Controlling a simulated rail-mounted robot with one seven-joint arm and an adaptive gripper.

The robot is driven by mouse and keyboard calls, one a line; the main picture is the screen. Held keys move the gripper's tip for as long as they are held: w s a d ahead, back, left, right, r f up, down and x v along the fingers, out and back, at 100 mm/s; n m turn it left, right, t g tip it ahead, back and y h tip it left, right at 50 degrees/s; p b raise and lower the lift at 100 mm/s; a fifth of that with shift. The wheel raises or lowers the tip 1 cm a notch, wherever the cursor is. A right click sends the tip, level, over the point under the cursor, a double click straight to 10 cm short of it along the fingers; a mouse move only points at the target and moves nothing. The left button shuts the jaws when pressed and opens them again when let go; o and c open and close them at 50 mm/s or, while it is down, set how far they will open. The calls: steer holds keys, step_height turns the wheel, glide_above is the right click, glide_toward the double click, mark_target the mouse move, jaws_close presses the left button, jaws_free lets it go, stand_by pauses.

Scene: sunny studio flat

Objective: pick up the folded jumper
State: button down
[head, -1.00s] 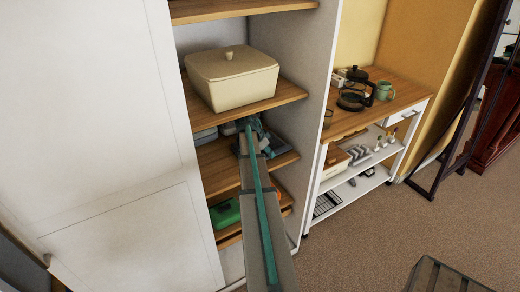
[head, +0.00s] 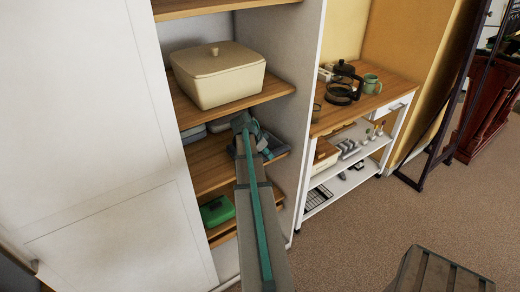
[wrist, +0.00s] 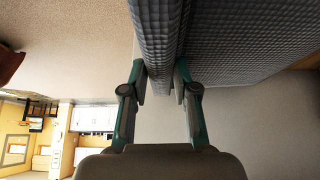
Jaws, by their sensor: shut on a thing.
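The folded jumper (wrist: 240,45) is blue-grey with a quilted-looking knit and fills the upper right of the wrist view. My gripper (wrist: 162,72) is shut on it, with one teal-and-grey finger on each side of a hanging fold (wrist: 156,40). In the head view my gripper (head: 243,126) is at the middle shelf of the open cupboard, near its right wall. Part of the jumper (head: 270,145) shows just right of the gripper; the arm hides the rest. I cannot tell whether it still touches the shelf.
Grey folded cloths (head: 193,134) lie left on the same shelf (head: 208,165). A cream lidded box (head: 217,80) stands on the shelf above. A green case (head: 216,211) is below. A white trolley (head: 345,190) with a coffee pot (head: 343,88) stands to the right. The carpet in front is mostly clear.

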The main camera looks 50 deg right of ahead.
steer(key=s+a+b, duration=0.2)
steer(key=s+a, duration=0.1)
steer(key=s, duration=0.7)
steer(key=s+a+b, duration=0.3)
steer(key=s, duration=0.7)
steer(key=shift+s+f, duration=0.2)
steer(key=shift+f, duration=0.1)
